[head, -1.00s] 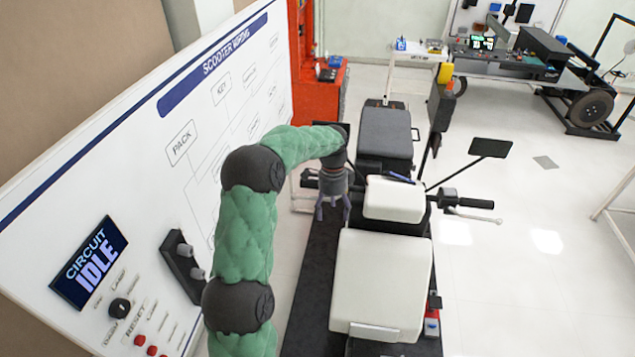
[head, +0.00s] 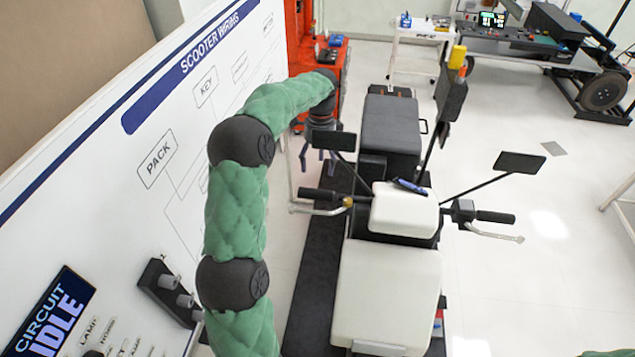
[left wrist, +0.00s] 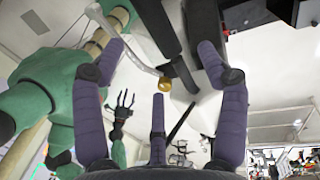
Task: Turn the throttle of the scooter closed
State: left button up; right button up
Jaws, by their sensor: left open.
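The scooter (head: 390,290) stands with white panels toward me. Its handlebar grip at the left (head: 320,194), with a silver lever (head: 315,211) and a brass collar (head: 348,202), appears to be the throttle. My left gripper (head: 321,166) is open and empty, beyond that grip and partly behind the left mirror. In the left wrist view its spread purple fingers (left wrist: 158,62) frame a dark bar, the lever (left wrist: 130,42) and the brass collar (left wrist: 164,84); no finger clearly closes on them. A dark hand-like shape (left wrist: 122,110) there may be my right gripper; its state is unclear.
The left mirror (head: 333,140) stands close to my left gripper. The right mirror (head: 519,162) and right grip (head: 495,217) are farther off. The wiring board (head: 165,150) lines the left side. A red cabinet (head: 335,75) stands behind.

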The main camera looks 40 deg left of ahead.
aim_at(318, 193)
pick_arm(q)
jog(key=s+f, duration=0.1)
jog(key=d+f, duration=0.1)
jog(key=shift+s+d+f, duration=0.15)
jog(key=shift+s+f, duration=0.2)
notch_tip(318, 193, down, 6)
jog(key=shift+r+p, duration=0.15)
jog(key=shift+p, duration=0.6)
jog(key=shift+s+d+f, duration=0.15)
jog(key=shift+s+f, duration=0.2)
jog(key=shift+f, duration=0.35)
jog(key=shift+w+f, duration=0.1)
jog(key=shift+f, duration=0.05)
pick_arm(e)
jog(key=shift+s+d+r, duration=0.1)
jog(key=shift+s+r, duration=0.05)
jog(key=shift+r, duration=0.3)
jog(key=shift+s+d+r, duration=0.1)
jog(key=shift+r, duration=0.35)
pick_arm(q)
jog(key=c, duration=1.2)
jog(key=shift+o, duration=0.2)
pick_arm(e)
jog(key=shift+f, duration=0.1)
